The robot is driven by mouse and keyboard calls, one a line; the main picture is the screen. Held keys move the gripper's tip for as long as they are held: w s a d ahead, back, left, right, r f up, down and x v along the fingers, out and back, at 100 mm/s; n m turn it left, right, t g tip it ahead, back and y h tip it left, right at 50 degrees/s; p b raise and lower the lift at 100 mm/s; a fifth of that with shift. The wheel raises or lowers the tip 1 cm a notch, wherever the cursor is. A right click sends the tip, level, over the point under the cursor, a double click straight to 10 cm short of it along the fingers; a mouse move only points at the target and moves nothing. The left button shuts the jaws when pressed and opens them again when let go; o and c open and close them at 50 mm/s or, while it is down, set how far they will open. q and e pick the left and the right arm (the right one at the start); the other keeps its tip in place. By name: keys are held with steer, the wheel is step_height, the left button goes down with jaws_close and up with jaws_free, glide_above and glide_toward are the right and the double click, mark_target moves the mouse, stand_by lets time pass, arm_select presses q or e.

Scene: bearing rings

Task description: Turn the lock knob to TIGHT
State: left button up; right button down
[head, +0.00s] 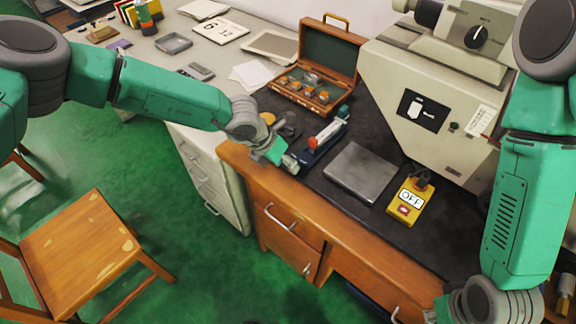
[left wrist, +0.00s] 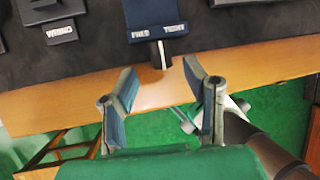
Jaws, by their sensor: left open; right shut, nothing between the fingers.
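The blue fixture (head: 325,140) stands on the dark bench mat near the front edge. In the left wrist view its end plate (left wrist: 157,15) reads FREE on the left and TIGHT on the right. The lock knob (left wrist: 160,54), a small dark and pale lever, sticks out below the plate between the two words, over the wooden edge. My left gripper (head: 290,164) is open and empty by the fixture's near end. In the wrist view its fingers (left wrist: 162,95) are spread to either side of the knob's line, apart from it. My right gripper (head: 431,315) shows only partly at the bottom edge, shut.
A steel plate (head: 361,172) and a yellow OFF box (head: 409,202) lie right of the fixture. An open wooden case (head: 325,55) stands behind it, and a large grey machine (head: 440,95) at the back right. A wooden chair (head: 80,250) stands on the green floor.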

arm_select(q)
steer(key=v, duration=0.9)
steer(key=shift+a+r, duration=0.15)
steer(key=shift+a, duration=0.15)
steer(key=shift+s, duration=0.1)
